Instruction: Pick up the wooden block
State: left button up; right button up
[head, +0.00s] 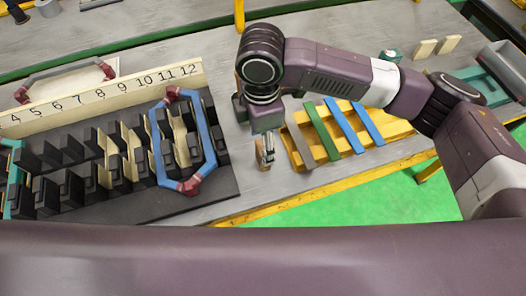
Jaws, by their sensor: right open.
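A small brown wooden-looking block (263,166) shows just below my right gripper (266,148), on the grey table near its front edge. The right gripper points down and is open. Its fingers hide part of the block, and I cannot tell whether they touch it. Two pale wooden-looking pieces (425,48) lie at the back right, apart from the gripper. My left gripper is out of view.
Left of the gripper is a black slotted stator (225,185) with a blue-and-red coil (158,142) on it and a numbered strip (100,92) behind. Right is a yellow tray (392,130) with coloured bars. A grey bin (505,60) stands far right.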

aim_at(260, 148)
jog(key=shift+w+a+f+p, duration=0.1)
jog(key=shift+f+p, duration=0.1)
jog(key=shift+f, duration=0.75)
jog(key=shift+a+f+p, duration=0.1)
jog(key=shift+f+p, duration=0.05)
jog(key=shift+f, duration=0.75)
grip_shut()
